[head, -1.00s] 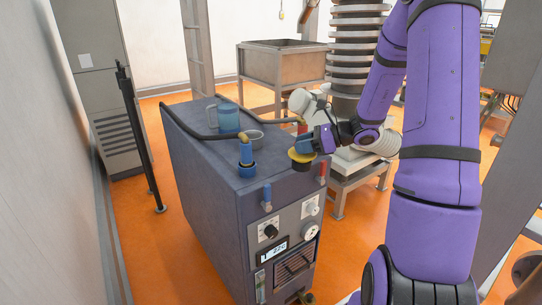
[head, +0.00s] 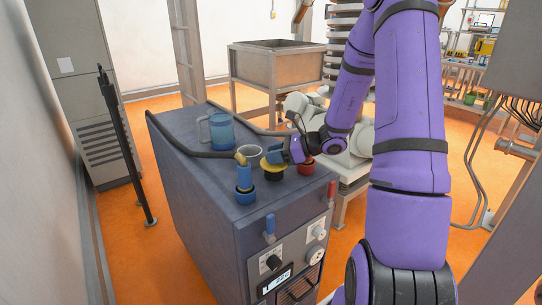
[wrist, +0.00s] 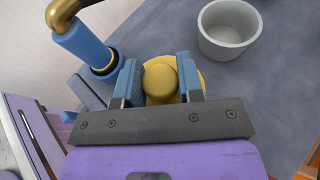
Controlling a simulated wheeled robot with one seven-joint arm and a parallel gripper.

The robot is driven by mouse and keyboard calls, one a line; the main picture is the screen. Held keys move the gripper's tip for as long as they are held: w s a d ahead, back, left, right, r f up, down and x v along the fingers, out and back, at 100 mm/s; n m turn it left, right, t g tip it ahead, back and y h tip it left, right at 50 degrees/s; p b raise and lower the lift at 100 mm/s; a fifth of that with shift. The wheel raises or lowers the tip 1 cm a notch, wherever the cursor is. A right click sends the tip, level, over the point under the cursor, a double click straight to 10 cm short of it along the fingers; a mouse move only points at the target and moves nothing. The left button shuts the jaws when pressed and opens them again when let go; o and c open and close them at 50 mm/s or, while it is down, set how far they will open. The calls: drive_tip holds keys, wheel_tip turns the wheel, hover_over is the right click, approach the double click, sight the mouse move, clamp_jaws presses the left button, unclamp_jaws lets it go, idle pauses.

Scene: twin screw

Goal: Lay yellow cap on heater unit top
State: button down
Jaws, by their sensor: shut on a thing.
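The yellow cap (head: 273,167) is a round disc with a raised knob, and it also shows in the wrist view (wrist: 161,83). My gripper (head: 279,156) is shut on its knob, with a blue finger on each side in the wrist view (wrist: 160,80). The heater unit is a dark blue-grey cabinet whose flat top (head: 190,160) lies under the cap. The cap is near the top's front part, between the blue fitting and the red fitting. I cannot tell whether it touches the top.
On the top stand a blue hose fitting (head: 244,180), a grey cup (head: 250,153) and a blue mug (head: 221,133). A red fitting (head: 306,167) is right of the cap. Dark hoses (head: 185,146) run along the top. Bare surface lies left of the mug.

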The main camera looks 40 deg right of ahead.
drive_tip(key=shift+f, duration=0.8)
drive_tip(key=c, duration=0.8)
unclamp_jaws()
drive_tip(key=shift+f, duration=0.15)
drive_tip(key=shift+o, duration=0.2)
